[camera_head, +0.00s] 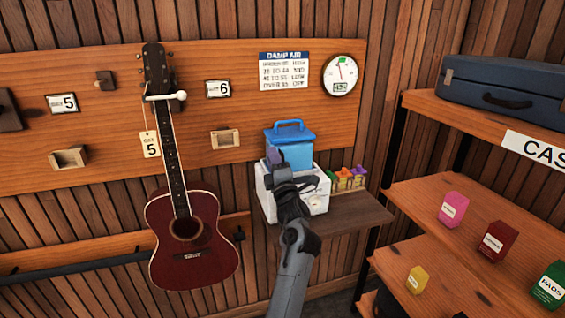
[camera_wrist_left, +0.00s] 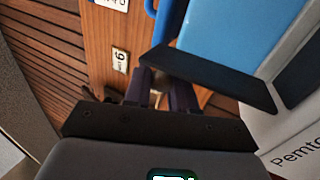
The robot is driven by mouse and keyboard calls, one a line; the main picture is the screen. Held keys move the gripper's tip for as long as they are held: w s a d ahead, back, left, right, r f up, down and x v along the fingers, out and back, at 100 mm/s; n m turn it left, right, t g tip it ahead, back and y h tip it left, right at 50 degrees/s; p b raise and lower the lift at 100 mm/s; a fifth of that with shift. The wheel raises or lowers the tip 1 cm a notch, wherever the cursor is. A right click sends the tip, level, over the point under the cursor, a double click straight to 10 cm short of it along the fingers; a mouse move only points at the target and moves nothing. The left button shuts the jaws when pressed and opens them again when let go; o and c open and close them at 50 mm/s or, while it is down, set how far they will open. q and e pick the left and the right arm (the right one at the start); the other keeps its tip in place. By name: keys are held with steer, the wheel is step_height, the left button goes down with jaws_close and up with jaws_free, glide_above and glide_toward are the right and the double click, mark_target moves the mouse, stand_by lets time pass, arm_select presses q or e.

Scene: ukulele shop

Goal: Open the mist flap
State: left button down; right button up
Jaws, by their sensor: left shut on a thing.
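The humidifier has a white base (camera_head: 318,198) and a blue tank (camera_head: 297,154) with a blue handle, and it stands on a small wall shelf. My left gripper (camera_head: 276,162) reaches up in front of it and covers part of its left front. In the left wrist view, the dark fingers of my left gripper (camera_wrist_left: 165,88) are shut on the edge of a dark flat plate, the mist flap (camera_wrist_left: 222,80). The flap lies beside the blue tank (camera_wrist_left: 240,30) and the white base (camera_wrist_left: 295,128). The fingertips' contact is partly hidden behind the flap. My right gripper is not in view.
Small colored items (camera_head: 347,180) stand right of the humidifier on the shelf (camera_head: 345,213). A dark red guitar (camera_head: 192,240) hangs to the left. A round gauge (camera_head: 341,75) is on the wall panel above. A rack with small boxes and a blue case (camera_head: 510,90) stands at the right.

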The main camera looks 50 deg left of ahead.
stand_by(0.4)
arm_select(q)
steer(key=c, duration=1)
jaws_free()
steer(key=shift+f, duration=0.1)
steer(key=b+v, duration=0.1)
steer(key=v, duration=1)
